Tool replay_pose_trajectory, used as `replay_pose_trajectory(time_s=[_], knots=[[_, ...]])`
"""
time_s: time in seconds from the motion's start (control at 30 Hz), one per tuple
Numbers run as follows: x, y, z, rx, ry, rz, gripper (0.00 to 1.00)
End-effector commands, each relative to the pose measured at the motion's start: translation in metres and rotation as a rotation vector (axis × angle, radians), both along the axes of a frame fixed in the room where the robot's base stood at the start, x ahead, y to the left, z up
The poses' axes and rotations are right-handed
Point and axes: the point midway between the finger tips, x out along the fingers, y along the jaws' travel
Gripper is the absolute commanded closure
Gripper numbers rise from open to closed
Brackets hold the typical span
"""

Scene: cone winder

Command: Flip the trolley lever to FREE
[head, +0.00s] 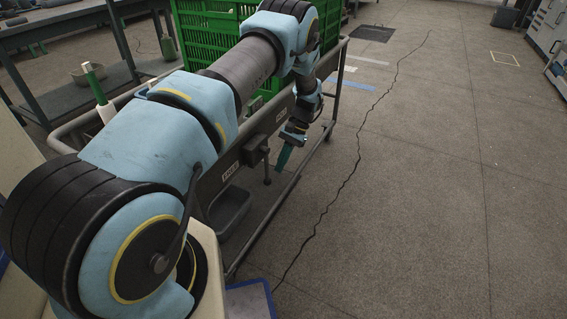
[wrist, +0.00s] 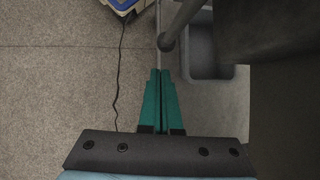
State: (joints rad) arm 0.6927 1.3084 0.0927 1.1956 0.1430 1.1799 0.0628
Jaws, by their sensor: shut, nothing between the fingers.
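The trolley (head: 312,155) stands below my arm, with a dark bar along its near side. A dark block (head: 257,150) sits on the bar between two small pale labels, too small to read surely. The lever (head: 266,172) hangs down from the block and ends in a round knob. In the wrist view what looks like the lever (wrist: 184,20) slants to a dark knob just beyond my fingertips. My gripper (head: 279,169) points down, just right of the lever. Its teal fingers (wrist: 160,71) are shut and empty. I see no clear contact with the knob.
A green crate (head: 215,40) stands on the trolley. A grey bin (wrist: 207,50) lies below it, close to my fingers. A workbench (head: 85,25) is at the back left. The floor (head: 440,180) on the right is clear, with a long dark crack.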

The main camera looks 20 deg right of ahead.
Motion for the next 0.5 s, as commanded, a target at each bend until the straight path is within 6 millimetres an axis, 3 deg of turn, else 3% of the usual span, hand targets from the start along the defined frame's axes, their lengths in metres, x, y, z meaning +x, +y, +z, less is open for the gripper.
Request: replay_pose_trajectory(time_s=[0.5], knots=[[-0.013, 0.012, -0.011, 0.006, 0.006, 0.0, 1.0]])
